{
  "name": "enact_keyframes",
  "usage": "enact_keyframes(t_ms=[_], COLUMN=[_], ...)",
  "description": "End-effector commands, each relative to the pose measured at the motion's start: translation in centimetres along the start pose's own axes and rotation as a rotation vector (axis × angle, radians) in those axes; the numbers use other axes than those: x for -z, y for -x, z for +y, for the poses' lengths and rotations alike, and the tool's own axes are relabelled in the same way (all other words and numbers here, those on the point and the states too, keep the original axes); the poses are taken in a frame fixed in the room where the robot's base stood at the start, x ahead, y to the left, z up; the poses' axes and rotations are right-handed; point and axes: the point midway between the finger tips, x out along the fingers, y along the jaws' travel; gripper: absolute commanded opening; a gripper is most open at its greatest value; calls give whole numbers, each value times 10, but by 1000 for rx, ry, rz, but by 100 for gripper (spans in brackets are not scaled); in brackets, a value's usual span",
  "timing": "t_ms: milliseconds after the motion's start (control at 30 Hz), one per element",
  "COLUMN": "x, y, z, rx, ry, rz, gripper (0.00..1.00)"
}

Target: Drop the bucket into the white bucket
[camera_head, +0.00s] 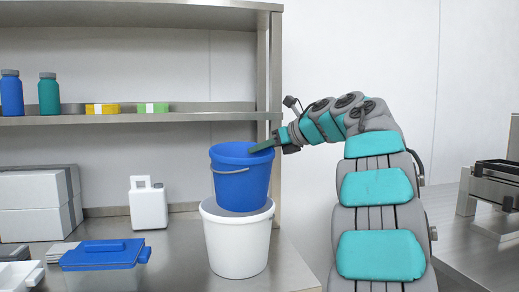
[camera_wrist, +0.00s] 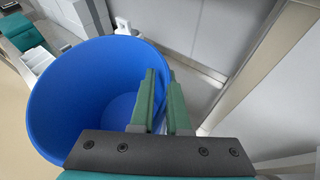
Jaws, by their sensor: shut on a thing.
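A blue bucket (camera_head: 240,180) with a wire handle shows upright in the head view, its lower end at the mouth of the white bucket (camera_head: 237,243). Whether its base sits inside the white bucket or just behind its rim is hard to tell. The white bucket stands on the steel counter. My gripper (camera_head: 262,146) reaches in from the right and is shut on the blue bucket's right rim. In the wrist view my gripper's green fingers (camera_wrist: 165,103) straddle the rim of the empty blue bucket (camera_wrist: 85,85). The white bucket is not visible there.
A blue-lidded box (camera_head: 103,254) stands on the counter (camera_head: 180,255) at left. A shelf (camera_head: 180,117) with bottles and small packs runs above. A steel upright (camera_head: 276,110) stands close to my gripper.

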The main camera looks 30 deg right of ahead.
Motion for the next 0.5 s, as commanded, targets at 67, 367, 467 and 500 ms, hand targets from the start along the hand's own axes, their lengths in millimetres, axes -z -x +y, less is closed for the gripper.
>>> enact_keyframes(t_ms=[67,367,467,500], x=[0,0,0,0], y=[0,0,0,0], z=[0,0,0,0], rx=[0,0,0,0], ry=[0,-1,-1,-1], rz=[-1,0,0,0], gripper=[19,49,49,49])
